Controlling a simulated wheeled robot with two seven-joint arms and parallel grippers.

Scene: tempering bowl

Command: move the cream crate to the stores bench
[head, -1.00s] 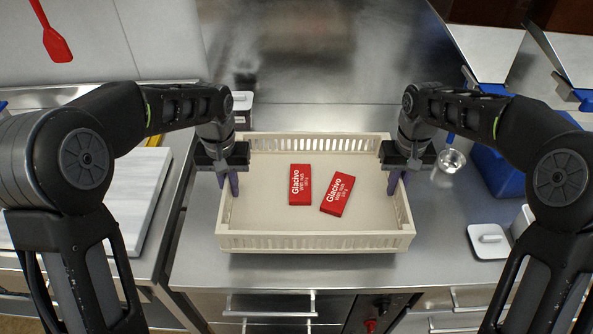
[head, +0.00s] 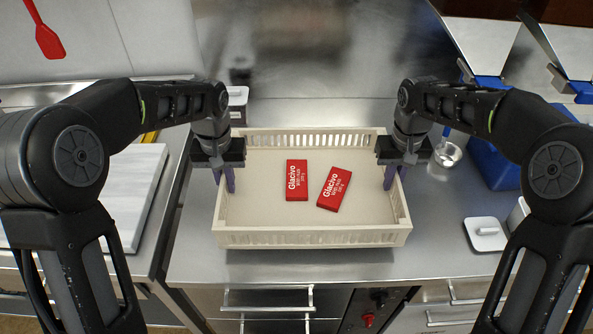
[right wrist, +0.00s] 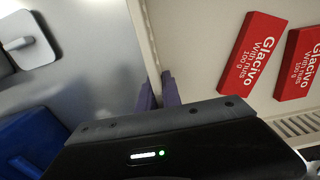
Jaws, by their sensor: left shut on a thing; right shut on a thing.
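The cream crate (head: 310,238) is in the middle of the head view, over the steel bench. Two red Glacivo packs lie flat in it, one on the left (head: 297,181) and one tilted on the right (head: 335,189). My left gripper (head: 225,181) is shut on the crate's left wall. My right gripper (head: 391,178) is shut on its right wall. In the right wrist view the purple fingers (right wrist: 160,92) straddle the crate's wall (right wrist: 150,45). I cannot tell whether the crate's base touches the bench.
The steel bench (head: 440,230) has bare room right of the crate. A white board (head: 140,190) lies on the left counter. Drawers (head: 268,300) are below.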

